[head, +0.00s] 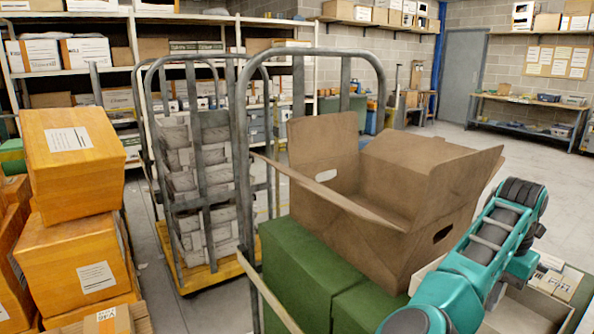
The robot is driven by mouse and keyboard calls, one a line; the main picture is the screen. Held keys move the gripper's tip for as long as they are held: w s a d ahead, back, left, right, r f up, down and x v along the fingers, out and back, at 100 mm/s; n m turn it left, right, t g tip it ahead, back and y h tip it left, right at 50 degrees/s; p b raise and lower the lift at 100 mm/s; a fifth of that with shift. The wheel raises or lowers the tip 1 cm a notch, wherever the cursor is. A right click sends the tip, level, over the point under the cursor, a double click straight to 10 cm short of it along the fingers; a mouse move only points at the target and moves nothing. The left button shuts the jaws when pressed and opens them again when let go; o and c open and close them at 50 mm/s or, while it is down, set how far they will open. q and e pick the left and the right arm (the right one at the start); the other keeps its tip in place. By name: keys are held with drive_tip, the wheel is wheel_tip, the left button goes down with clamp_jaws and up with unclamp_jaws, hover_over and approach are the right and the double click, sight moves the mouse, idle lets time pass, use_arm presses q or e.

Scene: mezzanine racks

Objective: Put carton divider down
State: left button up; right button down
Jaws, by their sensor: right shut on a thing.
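My right arm comes in teal at the lower right. Its gripper (495,296) points down, partly hidden behind my own arm, and is shut on the carton divider. The divider is mostly hidden by the arm, and I cannot make out its outline or whether it touches anything below. An open low carton (530,312) lies under and beside the gripper at the bottom right. A large open brown carton (425,243) with raised flaps stands to the left of the gripper, on green boxes. My left gripper is not in view.
Green boxes (300,265) sit inside a grey-framed cage trolley (243,190). Another trolley with pale crates (200,165) stands behind. Orange cartons (75,205) are stacked at the left. Racks line the back wall. Open floor (455,150) lies before the far bench (530,115).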

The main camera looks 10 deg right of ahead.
drive_tip(key=f, duration=0.1)
drive_tip(key=f+b, duration=0.2)
drive_tip(key=f, duration=0.1)
drive_tip(key=shift+s+d, duration=0.1)
drive_tip(key=shift+d, duration=0.15)
drive_tip(key=r, duration=0.4)
drive_tip(key=a+r, duration=0.1)
drive_tip(key=r, duration=0.1)
drive_tip(key=shift+w, duration=0.3)
drive_tip(key=shift+r, duration=0.35)
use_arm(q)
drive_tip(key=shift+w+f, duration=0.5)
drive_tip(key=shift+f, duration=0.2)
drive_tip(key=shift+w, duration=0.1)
use_arm(e)
drive_tip(key=shift+d, duration=0.15)
